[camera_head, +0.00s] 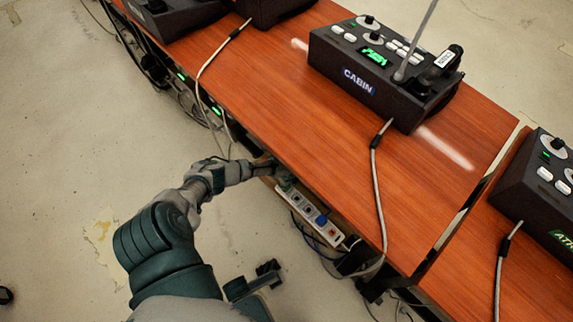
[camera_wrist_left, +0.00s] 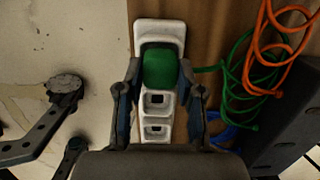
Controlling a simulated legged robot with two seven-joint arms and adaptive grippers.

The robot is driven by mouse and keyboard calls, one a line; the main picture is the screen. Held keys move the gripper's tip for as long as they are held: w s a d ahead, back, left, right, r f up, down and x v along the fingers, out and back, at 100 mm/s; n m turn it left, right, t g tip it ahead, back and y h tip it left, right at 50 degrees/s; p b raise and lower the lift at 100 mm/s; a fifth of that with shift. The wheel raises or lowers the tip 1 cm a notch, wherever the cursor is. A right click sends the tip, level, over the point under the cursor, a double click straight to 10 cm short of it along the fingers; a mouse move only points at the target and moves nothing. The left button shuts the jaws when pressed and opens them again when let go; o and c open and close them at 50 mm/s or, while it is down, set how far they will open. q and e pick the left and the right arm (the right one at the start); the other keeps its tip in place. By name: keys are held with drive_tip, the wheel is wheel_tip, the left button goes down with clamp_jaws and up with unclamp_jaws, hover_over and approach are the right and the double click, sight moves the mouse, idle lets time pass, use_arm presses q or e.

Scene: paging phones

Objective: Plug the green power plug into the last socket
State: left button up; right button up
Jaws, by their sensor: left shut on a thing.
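The green power plug (camera_wrist_left: 160,70) is between the fingers of my left gripper (camera_wrist_left: 160,88), which is shut on it. In the wrist view it sits over the top end of the white power strip (camera_wrist_left: 159,33), covering the socket there. I cannot tell whether it is fully seated. Two empty sockets show below it. In the head view the strip (camera_head: 298,207) runs along the table's near edge, and my left gripper (camera_head: 268,168) is at its upper-left end. A dark gripper-like part, probably my right gripper (camera_head: 268,272), is at the bottom; its opening is unclear.
A blue plug (camera_head: 321,220) is in the strip. Coiled green (camera_wrist_left: 235,85) and orange cords (camera_wrist_left: 268,60) lie right of it in the wrist view. The wooden table (camera_head: 290,120) holds the CABIN phone (camera_head: 385,75). A grey cable (camera_head: 377,190) hangs over the edge.

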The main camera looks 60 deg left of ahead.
sight(289, 186)
use_arm(q)
drive_tip(key=shift+f, duration=0.1)
drive_tip(key=shift+f, duration=0.2)
drive_tip(key=o, duration=1.2)
drive_tip(key=shift+o, duration=0.2)
wheel_tip(289, 186, up, 12)
drive_tip(key=d, duration=0.1)
drive_tip(key=shift+w+d, duration=0.2)
drive_tip(key=shift+f, duration=0.1)
